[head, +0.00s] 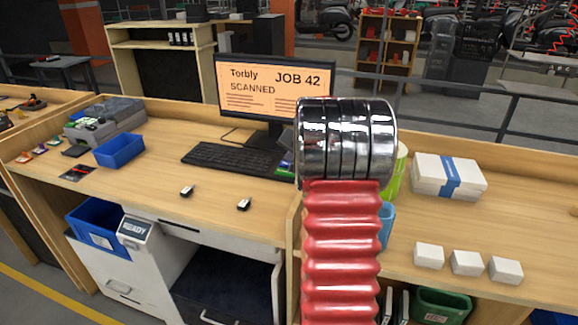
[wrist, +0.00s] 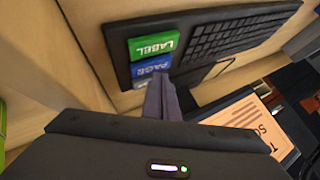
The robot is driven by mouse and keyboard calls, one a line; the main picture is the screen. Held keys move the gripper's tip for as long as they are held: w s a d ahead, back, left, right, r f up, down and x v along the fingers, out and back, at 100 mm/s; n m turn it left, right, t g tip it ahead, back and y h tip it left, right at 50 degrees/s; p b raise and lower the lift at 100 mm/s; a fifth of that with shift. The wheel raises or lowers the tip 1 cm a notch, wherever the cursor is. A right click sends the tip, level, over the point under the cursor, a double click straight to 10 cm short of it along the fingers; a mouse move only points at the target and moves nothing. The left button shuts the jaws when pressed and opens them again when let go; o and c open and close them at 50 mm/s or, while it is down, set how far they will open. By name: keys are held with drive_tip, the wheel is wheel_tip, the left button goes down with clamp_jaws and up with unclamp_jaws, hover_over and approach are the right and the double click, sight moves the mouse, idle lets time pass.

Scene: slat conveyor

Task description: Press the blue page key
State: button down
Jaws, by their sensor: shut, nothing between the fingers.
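The blue PAGE key (wrist: 148,68) is in the wrist view, between the green LABEL key (wrist: 152,45) and a pale key (wrist: 138,84) at the end of the black keyboard (wrist: 215,38). The letters appear upside down. My gripper (wrist: 161,82) is shut and empty. Its fingertips overlap the edge of the blue key in the picture; I cannot tell whether they touch it. In the head view my arm hides the gripper and most of these keys; the keyboard (head: 235,159) lies left of the arm, with a bit of green at its right end.
The monitor (head: 272,85) behind the keyboard reads "JOB 42, SCANNED". Two small dark-and-white items lie on the desk in front. A blue bin (head: 119,151) and a grey printer (head: 104,121) stand left. White boxes (head: 448,175) and a green cup (head: 399,168) stand right.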

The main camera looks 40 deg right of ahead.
drive_tip(key=shift+s+a+f, duration=0.1)
drive_tip(key=shift+s+f, duration=0.1)
drive_tip(key=shift+f, duration=0.85)
idle(0.9)
drive_tip(key=shift+r, duration=0.35)
drive_tip(key=shift+w+r, duration=0.15)
drive_tip(key=shift+r, duration=2.5)
